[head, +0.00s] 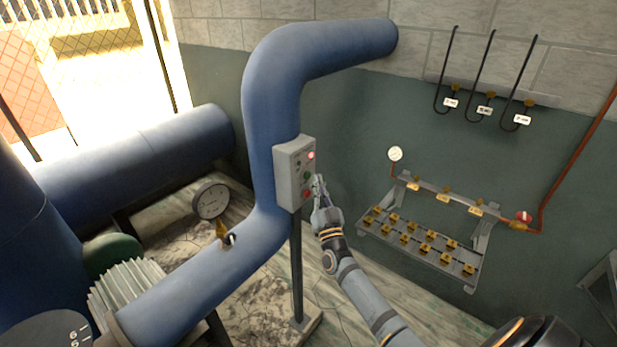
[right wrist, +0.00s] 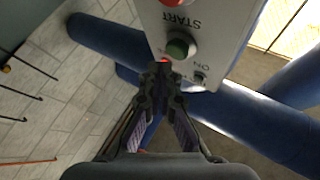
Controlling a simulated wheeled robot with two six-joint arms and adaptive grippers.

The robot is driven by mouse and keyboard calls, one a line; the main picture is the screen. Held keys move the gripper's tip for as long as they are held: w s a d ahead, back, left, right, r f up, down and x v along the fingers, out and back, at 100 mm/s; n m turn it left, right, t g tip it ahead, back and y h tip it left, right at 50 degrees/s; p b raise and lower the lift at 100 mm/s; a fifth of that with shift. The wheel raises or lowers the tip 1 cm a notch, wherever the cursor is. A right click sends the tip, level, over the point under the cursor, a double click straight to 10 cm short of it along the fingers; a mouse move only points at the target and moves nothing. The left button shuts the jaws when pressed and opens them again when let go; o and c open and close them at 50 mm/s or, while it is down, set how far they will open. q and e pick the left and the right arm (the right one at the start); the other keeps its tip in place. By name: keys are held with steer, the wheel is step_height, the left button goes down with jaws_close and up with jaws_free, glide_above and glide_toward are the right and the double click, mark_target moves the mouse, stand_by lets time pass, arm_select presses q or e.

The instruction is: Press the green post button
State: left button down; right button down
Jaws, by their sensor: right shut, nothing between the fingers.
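The green button (head: 307,176) sits on the face of a grey control box (head: 290,178) on a post in front of the blue pipe. In the right wrist view the green button (right wrist: 178,48) shows upside down under the word START. My right gripper (head: 318,186) is shut and empty, pointing up at the box face. In the right wrist view its fingertips (right wrist: 163,70) are just below and left of the green button. I cannot tell whether they touch the box. My left gripper is not in view.
A lit red lamp (head: 311,155) is above the green button and a red button (head: 307,193) below it. A gauge (head: 211,201) stands on the blue pipe (head: 272,100). A rack of brass valves (head: 425,240) is on the right wall.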

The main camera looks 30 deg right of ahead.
steer(key=shift+w, duration=0.1)
stand_by(0.4)
steer(key=shift+w+a, duration=0.15)
steer(key=shift+w, duration=0.2)
steer(key=shift+w+a+b, duration=0.2)
steer(key=shift+w+b, duration=0.2)
stand_by(0.8)
steer(key=shift+s+r, duration=0.1)
steer(key=shift+s+d+p, duration=0.35)
steer(key=shift+s+p, duration=0.3)
steer(key=shift+s, duration=0.1)
